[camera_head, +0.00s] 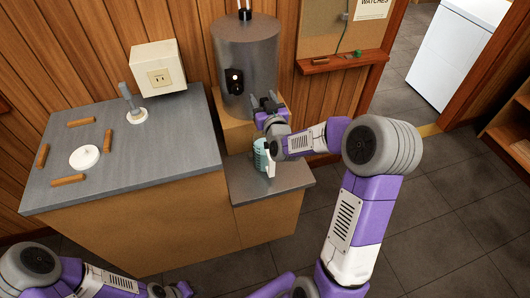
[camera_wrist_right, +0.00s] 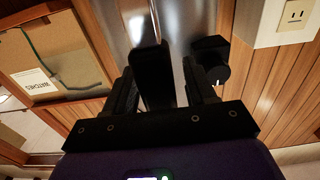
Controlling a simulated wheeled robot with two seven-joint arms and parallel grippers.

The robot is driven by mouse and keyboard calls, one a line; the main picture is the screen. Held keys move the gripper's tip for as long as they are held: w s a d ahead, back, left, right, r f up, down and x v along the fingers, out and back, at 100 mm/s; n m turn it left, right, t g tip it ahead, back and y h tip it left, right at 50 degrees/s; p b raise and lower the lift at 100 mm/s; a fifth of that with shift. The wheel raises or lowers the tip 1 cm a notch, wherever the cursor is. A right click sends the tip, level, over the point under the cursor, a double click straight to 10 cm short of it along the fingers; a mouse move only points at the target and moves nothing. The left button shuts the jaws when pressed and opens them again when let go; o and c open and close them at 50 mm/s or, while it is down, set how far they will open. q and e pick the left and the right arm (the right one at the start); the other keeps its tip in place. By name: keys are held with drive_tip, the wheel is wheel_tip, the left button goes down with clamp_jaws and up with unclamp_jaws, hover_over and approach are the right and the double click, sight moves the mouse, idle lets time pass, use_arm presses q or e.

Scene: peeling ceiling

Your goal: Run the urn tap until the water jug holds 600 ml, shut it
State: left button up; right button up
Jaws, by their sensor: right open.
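The metal urn (camera_head: 246,60) stands on a wooden block against the wall. My right gripper (camera_head: 264,102) is open at the urn's lower front. In the right wrist view, a black upright piece, seemingly the tap lever (camera_wrist_right: 151,72), lies between the open fingers (camera_wrist_right: 160,92), in front of the shiny urn (camera_wrist_right: 172,20). I cannot tell whether they touch it. The bluish water jug (camera_head: 260,154) with a white handle stands on the low grey shelf (camera_head: 285,182), below the gripper and partly hidden by my right arm. Its water level is not readable. My left gripper's fingers are out of view.
A black dial (camera_head: 235,80) is on the urn's front. The grey counter (camera_head: 150,165) at left holds a white lid (camera_head: 84,157), several brown sticks and a small upright fixture (camera_head: 132,103). A socket box (camera_head: 158,70) is on the wall. Floor at right is clear.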

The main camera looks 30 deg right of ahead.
drive_tip(key=b+v, duration=0.3)
drive_tip(key=v, duration=0.5)
drive_tip(key=shift+f, duration=0.15)
idle(0.5)
drive_tip(key=shift+d, duration=0.1)
idle(0.4)
